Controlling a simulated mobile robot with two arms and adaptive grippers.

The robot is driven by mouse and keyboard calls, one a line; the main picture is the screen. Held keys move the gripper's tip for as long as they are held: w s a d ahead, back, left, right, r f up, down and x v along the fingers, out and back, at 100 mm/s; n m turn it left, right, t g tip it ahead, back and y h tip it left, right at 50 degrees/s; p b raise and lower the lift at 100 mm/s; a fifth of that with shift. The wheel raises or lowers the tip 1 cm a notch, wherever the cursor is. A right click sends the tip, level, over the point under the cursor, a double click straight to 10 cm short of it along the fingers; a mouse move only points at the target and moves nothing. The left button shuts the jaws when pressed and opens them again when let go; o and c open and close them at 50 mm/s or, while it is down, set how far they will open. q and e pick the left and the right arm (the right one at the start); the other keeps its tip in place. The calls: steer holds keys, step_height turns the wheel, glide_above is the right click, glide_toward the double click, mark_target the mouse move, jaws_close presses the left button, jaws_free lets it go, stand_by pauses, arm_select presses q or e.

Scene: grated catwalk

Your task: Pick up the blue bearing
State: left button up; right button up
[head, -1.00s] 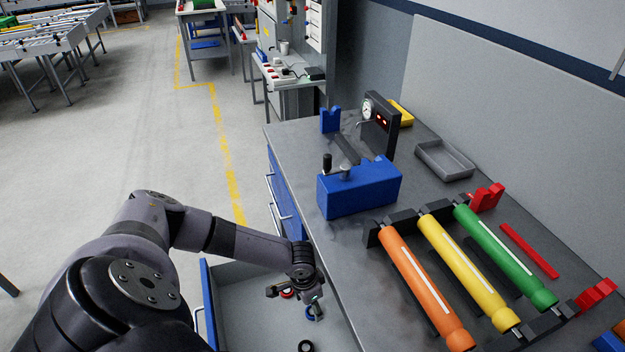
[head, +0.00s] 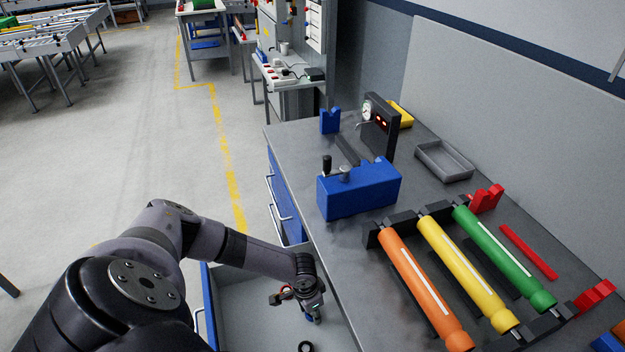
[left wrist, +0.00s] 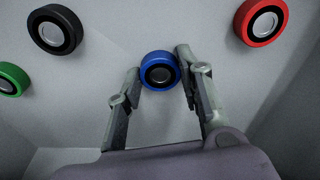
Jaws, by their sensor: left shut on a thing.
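The blue bearing (left wrist: 160,70) is a ring with a dark inner band and a pale centre. In the left wrist view it sits between the two fingertips of my left gripper (left wrist: 158,69), which is shut on it. In the head view my left gripper (head: 298,305) is down inside the open drawer, and only a small blue part of the bearing (head: 309,318) shows beside a finger. Whether the bearing still touches the drawer floor is not clear. My right gripper is not in view.
Black (left wrist: 55,29), red (left wrist: 261,21) and green (left wrist: 12,79) bearings lie apart from it in the grey drawer (head: 250,310). The workbench (head: 345,265) edge is just right of my arm. A blue fixture (head: 358,190) and orange, yellow and green rollers (head: 462,270) stand on it.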

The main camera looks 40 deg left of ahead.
arm_select(q)
steer(key=c, duration=0.5)
steer(key=shift+c, duration=0.3)
steer(key=shift+r, duration=0.15)
